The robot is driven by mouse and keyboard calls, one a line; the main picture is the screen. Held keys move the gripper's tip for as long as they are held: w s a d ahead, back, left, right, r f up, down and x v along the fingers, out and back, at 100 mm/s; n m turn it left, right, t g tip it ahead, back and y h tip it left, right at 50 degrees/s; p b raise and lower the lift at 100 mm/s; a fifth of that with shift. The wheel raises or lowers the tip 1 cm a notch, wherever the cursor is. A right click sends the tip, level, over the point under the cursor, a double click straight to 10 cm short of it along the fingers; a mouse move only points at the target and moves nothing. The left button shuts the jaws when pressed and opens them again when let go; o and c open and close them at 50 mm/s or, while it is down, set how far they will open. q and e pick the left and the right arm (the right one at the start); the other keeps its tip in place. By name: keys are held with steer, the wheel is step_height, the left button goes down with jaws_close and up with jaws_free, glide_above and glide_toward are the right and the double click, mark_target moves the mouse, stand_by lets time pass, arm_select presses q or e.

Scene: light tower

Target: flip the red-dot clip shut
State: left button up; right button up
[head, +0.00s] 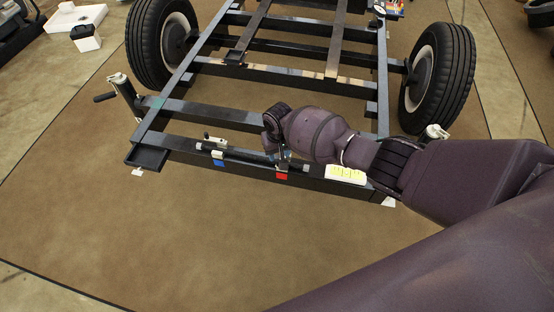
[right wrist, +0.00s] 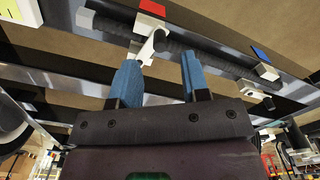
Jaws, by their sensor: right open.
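The red-dot clip shows in the right wrist view as a pale lever (right wrist: 153,46) beside a dark rod, with a red mark (right wrist: 152,8) just beyond it. The lever appears to stand out from the rod rather than lie over it. In the head view the red mark (head: 282,176) is on the front beam, below my right gripper (head: 277,150), whose fingers are mostly hidden by the wrist. In the right wrist view my right gripper (right wrist: 162,66) is open, with blue fingers; the lever is close to the left fingertip, and contact cannot be told. My left gripper is not in view.
The dark rod (head: 245,156) lies along the front beam (head: 320,184). A blue mark (head: 218,163) with a pale clip (head: 214,142) is to the left. A white-and-yellow label (head: 346,174) is to the right. A crank jack (head: 122,92) stands at the left corner. Floor in front is clear.

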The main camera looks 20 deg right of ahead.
step_height(320, 180, down, 4)
steer(key=shift+s+f+b, duration=0.15)
steer(key=shift+f+b, duration=0.05)
steer(key=shift+b, duration=0.45)
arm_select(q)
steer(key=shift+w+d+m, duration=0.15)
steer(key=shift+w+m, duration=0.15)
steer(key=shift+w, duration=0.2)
arm_select(e)
steer(key=shift+f, duration=0.4)
steer(key=shift+r, duration=0.1)
jaws_close()
